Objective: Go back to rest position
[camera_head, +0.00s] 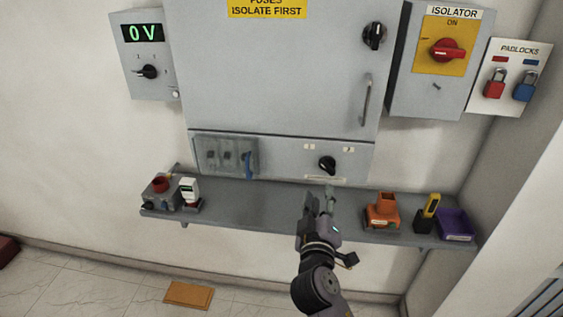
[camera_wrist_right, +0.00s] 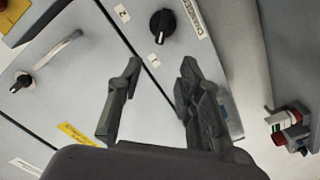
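My right gripper (camera_head: 320,203) is in front of the shelf's middle in the head view, below the cabinet's lower panel. In the right wrist view my right gripper (camera_wrist_right: 155,90) has its two fingers apart with nothing between them, so it is open. Beyond the fingers is the grey lower panel with a black changeover knob (camera_wrist_right: 163,24). The same black knob (camera_head: 327,164) shows just above the gripper in the head view, apart from it. My left gripper is in neither view.
A grey shelf (camera_head: 262,205) runs below the cabinet (camera_head: 285,85). A red-button box (camera_head: 160,190) and a white device (camera_head: 189,190) stand left. An orange holder (camera_head: 383,212), a yellow-black tool (camera_head: 429,210) and a purple tray (camera_head: 455,224) stand right. An isolator (camera_head: 447,50) and padlocks (camera_head: 495,84) hang above.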

